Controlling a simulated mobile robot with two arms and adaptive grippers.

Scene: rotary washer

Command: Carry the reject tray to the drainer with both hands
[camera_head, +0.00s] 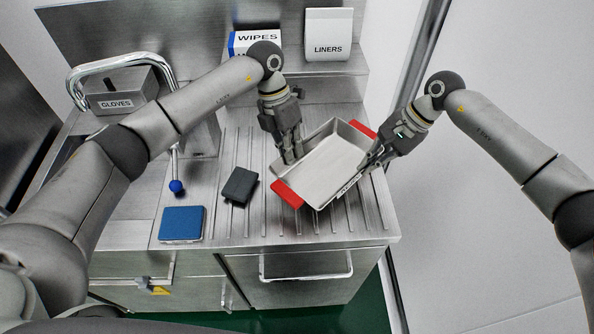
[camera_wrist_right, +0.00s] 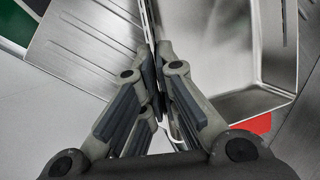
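The reject tray (camera_head: 325,172) is a shallow metal tray with red ends, set at a slant over the right part of the ridged drainer (camera_head: 240,222). I cannot tell whether it touches the ridges. My left gripper (camera_head: 292,157) is at the tray's upper-left wall, its fingers close together about the rim; their tips are partly hidden. My right gripper (camera_head: 371,164) is at the opposite wall. In the right wrist view, the right fingers (camera_wrist_right: 157,88) are closed on the thin wall of the tray (camera_wrist_right: 220,65).
A dark block (camera_head: 239,186) and a blue pad (camera_head: 181,224) lie left of the tray. A blue-knobbed lever (camera_head: 176,186) and a gloves box (camera_head: 121,90) stand farther left. Wipes (camera_head: 252,42) and liners (camera_head: 328,35) boxes sit on the back shelf. A wall borders the right side.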

